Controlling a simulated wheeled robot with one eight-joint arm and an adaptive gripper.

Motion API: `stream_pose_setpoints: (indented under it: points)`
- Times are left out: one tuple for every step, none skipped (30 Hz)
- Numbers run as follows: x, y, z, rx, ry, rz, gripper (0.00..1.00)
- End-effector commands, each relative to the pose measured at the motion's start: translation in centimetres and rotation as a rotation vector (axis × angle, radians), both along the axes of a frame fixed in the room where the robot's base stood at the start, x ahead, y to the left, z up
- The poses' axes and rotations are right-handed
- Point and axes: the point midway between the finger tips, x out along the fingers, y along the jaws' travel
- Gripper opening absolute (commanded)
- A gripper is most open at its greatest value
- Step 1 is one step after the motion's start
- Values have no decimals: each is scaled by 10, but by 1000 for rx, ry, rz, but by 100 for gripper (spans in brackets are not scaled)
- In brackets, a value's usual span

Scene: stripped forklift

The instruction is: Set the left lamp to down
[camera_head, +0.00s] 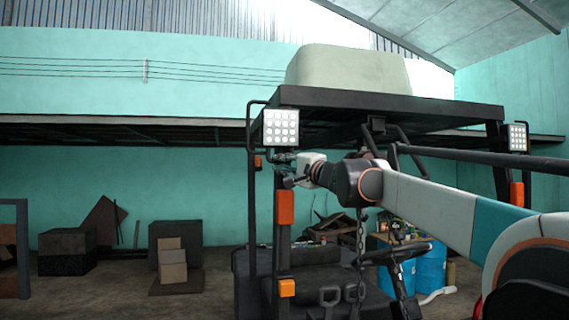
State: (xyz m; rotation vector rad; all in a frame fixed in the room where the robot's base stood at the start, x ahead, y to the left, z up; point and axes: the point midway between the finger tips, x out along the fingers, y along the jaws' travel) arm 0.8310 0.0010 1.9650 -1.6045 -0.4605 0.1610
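The left lamp (281,128) is a square white light with a grid of round bulbs. It sits at the upper left front corner of the forklift's dark overhead frame, and its face is turned toward my camera. My gripper (285,171) is just below the lamp, by the front left post. The fingers are small and dark against the post. I cannot tell whether they are open or shut, or whether they touch the lamp or its mount.
A second lamp (516,138) is at the roof's right corner. The steering wheel (394,253) and seat (315,257) are below. Boxes (172,262) and blue barrels (431,266) stand behind.

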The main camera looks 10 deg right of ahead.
Motion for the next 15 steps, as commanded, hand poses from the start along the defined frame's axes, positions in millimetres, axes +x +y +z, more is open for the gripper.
stream_pose_setpoints:
  points:
    - [0, 0, -1, 0, 0, 0, 32]
    - [0, 0, -1, 0, 0, 0, 32]
    - [0, 0, 0, 0, 0, 0, 32]
    - [0, 0, 0, 0, 0, 0, 32]
    - [0, 0, 0, 0, 0, 0, 32]
    - [0, 0, 0, 0, 0, 0, 32]
    - [0, 0, 0, 1, -1, 0, 32]
    - [0, 0, 0, 1, -1, 0, 32]
    - [0, 0, 0, 1, -1, 0, 32]
    - [0, 0, 0, 1, -1, 0, 32]
    - [-1, 0, 0, 1, -1, 0, 32]
    - [-2, -1, 0, 1, -1, 0, 32]
    - [-3, -2, 0, 1, -1, 0, 32]
    - [-5, -3, 0, 1, -1, -1, 32]
    - [-8, -4, -1, 1, -1, -1, 32]
